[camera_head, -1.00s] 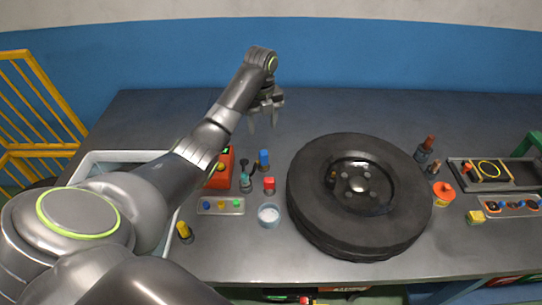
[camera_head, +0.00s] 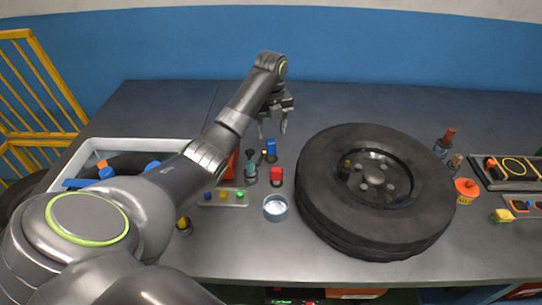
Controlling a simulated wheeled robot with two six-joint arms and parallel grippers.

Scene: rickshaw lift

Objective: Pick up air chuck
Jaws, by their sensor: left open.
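My left gripper (camera_head: 273,129) is open and empty, its fingers pointing down over the table just behind a group of small items. I cannot tell for sure which item is the air chuck. The group holds a blue-topped piece (camera_head: 270,150), a teal-and-black fitting (camera_head: 250,172) standing upright, and a red-topped piece (camera_head: 277,175). The gripper appears apart from all of them. My left arm hides part of a red box (camera_head: 233,164) beside them. My right gripper is not in view.
A large black tire (camera_head: 318,222) lies right of the group. A glass bowl (camera_head: 275,207) and a strip with coloured knobs (camera_head: 227,203) are in front. A white tray (camera_head: 140,144) stands left. Several tools and a dark tray (camera_head: 522,182) are at right. The table's back is clear.

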